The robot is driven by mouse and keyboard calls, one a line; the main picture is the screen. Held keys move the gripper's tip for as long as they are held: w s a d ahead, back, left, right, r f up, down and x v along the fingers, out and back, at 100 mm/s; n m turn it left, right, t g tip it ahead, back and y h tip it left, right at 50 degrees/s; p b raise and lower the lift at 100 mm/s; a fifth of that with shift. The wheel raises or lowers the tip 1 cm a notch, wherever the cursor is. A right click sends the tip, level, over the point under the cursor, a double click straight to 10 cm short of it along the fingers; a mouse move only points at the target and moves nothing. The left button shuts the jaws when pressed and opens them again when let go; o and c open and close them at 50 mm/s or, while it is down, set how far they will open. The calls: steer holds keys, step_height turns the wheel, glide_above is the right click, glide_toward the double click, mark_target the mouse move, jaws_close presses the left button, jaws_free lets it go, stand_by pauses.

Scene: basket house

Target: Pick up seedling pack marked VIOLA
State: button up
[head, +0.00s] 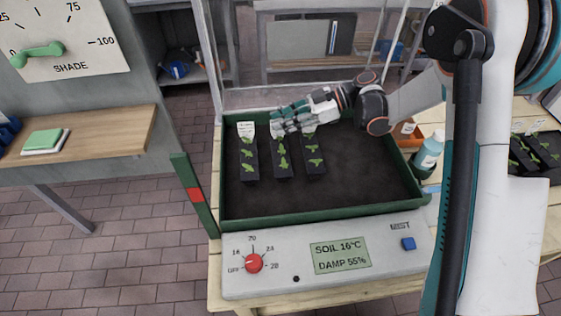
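Three narrow black seedling packs with green sprouts stand side by side in the dark soil of a green-rimmed tray (322,210). The left pack (249,172) has a white tag at its far end, too small to read. The middle pack (282,172) and right pack (315,168) have their far ends hidden by my gripper, so I cannot tell which pack is marked VIOLA. My gripper (274,122) reaches in from the right over those far ends, fingertips pointing left, near the left pack's tag. I cannot tell how far its fingers are apart, or whether it touches anything.
A clear panel (290,98) stands along the tray's back edge. A control panel (320,262) with a red knob fronts the tray. A bottle (428,155) and an orange box (407,133) stand at its right. More seedling packs (535,152) sit far right. The tray's right half is bare soil.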

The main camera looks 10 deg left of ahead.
jaws_close()
stand_by(0.3)
